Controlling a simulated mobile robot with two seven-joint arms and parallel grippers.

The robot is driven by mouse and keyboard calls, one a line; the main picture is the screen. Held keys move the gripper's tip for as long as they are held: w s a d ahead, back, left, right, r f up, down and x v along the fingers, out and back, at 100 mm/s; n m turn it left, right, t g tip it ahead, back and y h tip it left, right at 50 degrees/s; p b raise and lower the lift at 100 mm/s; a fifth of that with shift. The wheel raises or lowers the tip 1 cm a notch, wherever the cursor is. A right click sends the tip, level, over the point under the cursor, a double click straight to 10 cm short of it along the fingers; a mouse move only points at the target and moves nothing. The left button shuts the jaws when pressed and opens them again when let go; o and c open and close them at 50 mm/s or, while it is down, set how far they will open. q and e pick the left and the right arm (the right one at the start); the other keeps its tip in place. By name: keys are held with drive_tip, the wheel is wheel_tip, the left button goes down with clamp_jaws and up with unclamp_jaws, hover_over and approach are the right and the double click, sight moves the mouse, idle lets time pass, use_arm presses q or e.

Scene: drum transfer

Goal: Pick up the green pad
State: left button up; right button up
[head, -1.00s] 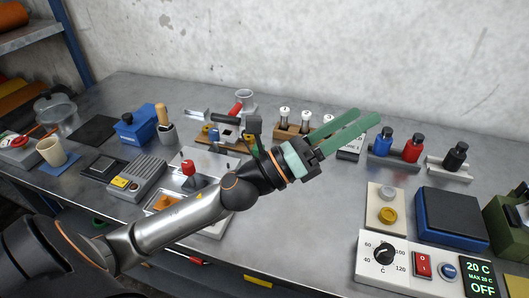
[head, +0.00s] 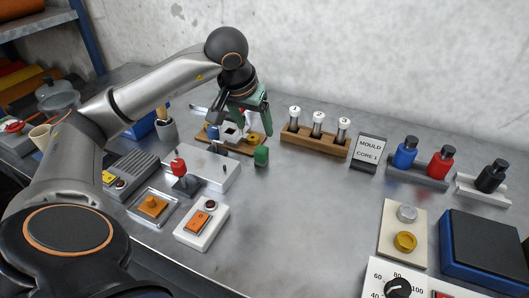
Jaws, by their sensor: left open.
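The green pad (head: 261,156) appears as a small, upright green block on the grey bench, at the near right corner of a small wooden board. My left gripper (head: 238,120) reaches in from above and points down. Its two green fingers are spread, with nothing seen between them. They are above the wooden board (head: 258,149), behind and slightly left of the pad, and look apart from it. The gripper partly hides the board and its fittings. My right gripper is out of view.
A pale plate with a red-knobbed lever (head: 179,168) stands left of the pad. The bench right of and in front of the pad is clear.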

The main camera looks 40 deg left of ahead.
sight(261, 149)
use_arm(q)
drive_tip(key=x, duration=1.2)
drive_tip(key=shift+s+f, duration=0.2)
drive_tip(key=shift+s, duration=0.05)
clamp_jaws()
